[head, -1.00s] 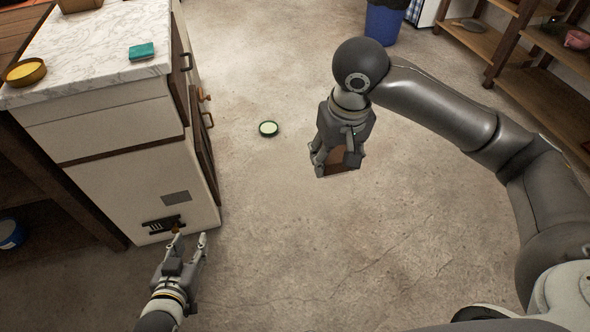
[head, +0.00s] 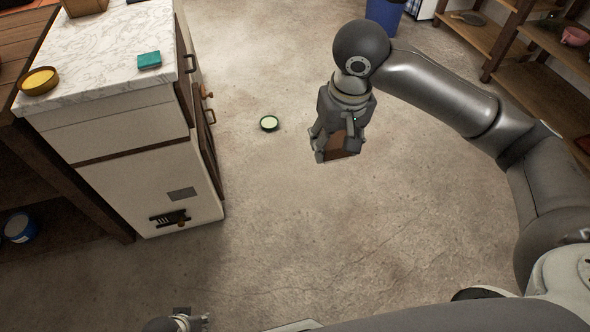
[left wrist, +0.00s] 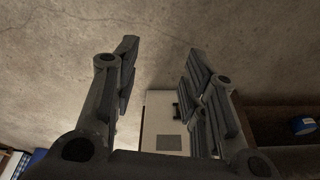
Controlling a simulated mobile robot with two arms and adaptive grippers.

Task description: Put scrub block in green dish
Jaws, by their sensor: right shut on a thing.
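My right gripper (head: 337,147) is shut on a brown block, which I take as the scrub block (head: 343,146), and holds it over the floor. Its fingers cover part of the block. My left gripper is mostly cut off at the bottom edge of the head view. In the left wrist view my left gripper (left wrist: 162,48) has its fingers wide apart with nothing between them.
A blue bin (head: 384,17) and wooden shelves (head: 540,95) stand at the back and right. The floor between is clear.

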